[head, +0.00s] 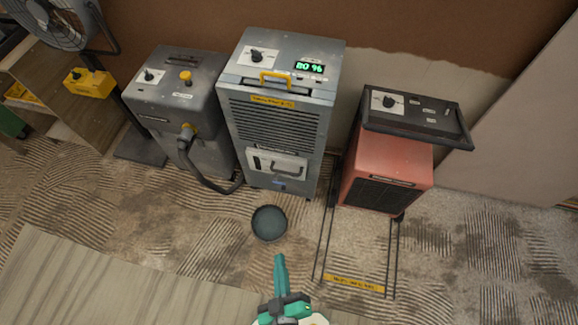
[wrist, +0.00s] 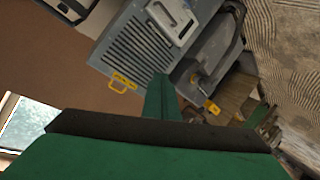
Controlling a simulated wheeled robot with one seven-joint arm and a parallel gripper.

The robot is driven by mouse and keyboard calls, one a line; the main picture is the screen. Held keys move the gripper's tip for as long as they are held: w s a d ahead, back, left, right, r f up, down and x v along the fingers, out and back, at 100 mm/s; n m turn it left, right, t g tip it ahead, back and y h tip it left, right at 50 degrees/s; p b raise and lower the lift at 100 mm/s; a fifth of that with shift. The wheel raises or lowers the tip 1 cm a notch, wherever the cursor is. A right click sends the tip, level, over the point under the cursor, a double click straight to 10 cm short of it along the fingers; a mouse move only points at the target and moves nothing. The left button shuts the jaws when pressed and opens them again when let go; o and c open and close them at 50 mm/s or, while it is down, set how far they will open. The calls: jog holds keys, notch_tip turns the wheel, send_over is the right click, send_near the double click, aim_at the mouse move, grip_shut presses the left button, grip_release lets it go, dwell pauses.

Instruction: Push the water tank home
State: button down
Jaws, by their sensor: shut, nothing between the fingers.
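The grey dehumidifier (head: 275,115) stands upright against the wall, with green digits lit on its top panel. Its water tank (head: 290,160) is the pale front with a dark handle, low in the casing. The tank also shows in the wrist view (wrist: 168,18) at the top. I cannot tell exactly how far it stands out from the casing. My gripper (head: 280,258) is green, shut and empty. It is in front of the dehumidifier, apart from the tank, at the bottom of the head view. Its shut fingers (wrist: 160,82) show in the middle of the wrist view.
A dark round bowl (head: 269,223) is on the carpet between my gripper and the dehumidifier. A red heater (head: 388,172) with long dark rails stands to the right. A grey machine with a hose (head: 180,105) stands to the left. Patterned carpet (head: 470,240) is clear at right.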

jog(key=w+f+n+g, duration=0.1)
jog(key=w+f+n, duration=0.7)
jog(key=f, duration=0.2)
jog(key=n+g+h, duration=0.2)
jog(key=n+h, duration=0.2)
jog(key=n, duration=1.4)
send_near(287, 161)
jog(key=x, duration=0.3)
jog(key=f+x, duration=0.1)
jog(key=shift+w+f, duration=0.1)
jog(key=shift+f, duration=0.1)
jog(key=shift+w+d, duration=0.2)
jog(key=shift+w, duration=0.5)
